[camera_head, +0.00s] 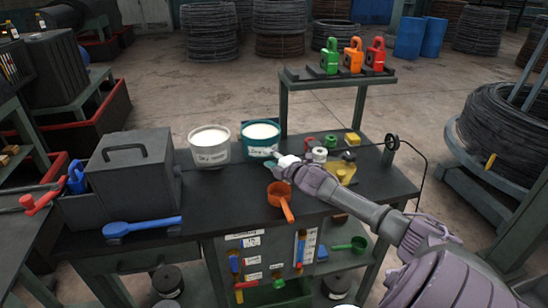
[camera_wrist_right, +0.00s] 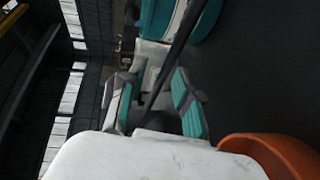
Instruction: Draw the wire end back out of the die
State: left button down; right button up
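My right gripper (camera_head: 274,163) is over the table, in front of the teal bucket and left of a yellow fixture (camera_head: 343,172). In the wrist view its two teal-padded fingers (camera_wrist_right: 155,102) stand apart. A dark thin bar (camera_wrist_right: 178,45) runs between them; I cannot tell whether it is the wire or whether a finger touches it. A dark wire (camera_head: 425,165) curves down from a small black wheel (camera_head: 392,142) at the table's right edge. The die and the wire end cannot be made out clearly. My left gripper is out of view.
A white bucket (camera_head: 209,144) and a teal bucket (camera_head: 260,138) stand behind my right gripper. An orange scoop (camera_head: 279,195) lies just in front. Small coloured pieces (camera_head: 319,154) sit to its right.

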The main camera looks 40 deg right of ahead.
jog(key=shift+s+a, duration=0.1)
jog(key=shift+s, duration=0.45)
jog(key=v, duration=1.1)
